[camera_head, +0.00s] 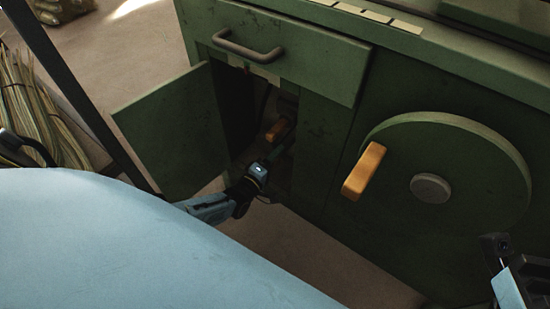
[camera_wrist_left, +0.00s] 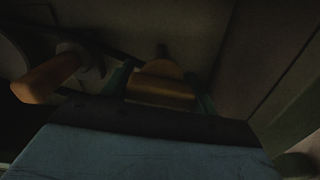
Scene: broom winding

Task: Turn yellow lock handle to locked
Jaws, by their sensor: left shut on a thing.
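The yellow lock handle (camera_wrist_left: 160,88) sits between the two fingers of my left gripper (camera_wrist_left: 162,95) in the dark left wrist view, and the gripper is shut on it. In the head view my left gripper (camera_head: 274,156) reaches into the open cabinet, and I cannot clearly make out the held handle there. An orange handle (camera_head: 279,130) inside the cabinet shows just beyond the gripper. An orange handle on a shaft also shows at the left of the left wrist view (camera_wrist_left: 45,80). A part of my right gripper (camera_head: 503,262) shows at the lower right edge; its fingertips are not clear.
The green cabinet door (camera_head: 172,130) stands open to the left of my left gripper. A drawer (camera_head: 285,50) with a bar handle is above the opening. To the right is a large green wheel (camera_head: 470,150) with an orange crank handle (camera_head: 364,171). Straw bundles (camera_head: 35,110) lie far left.

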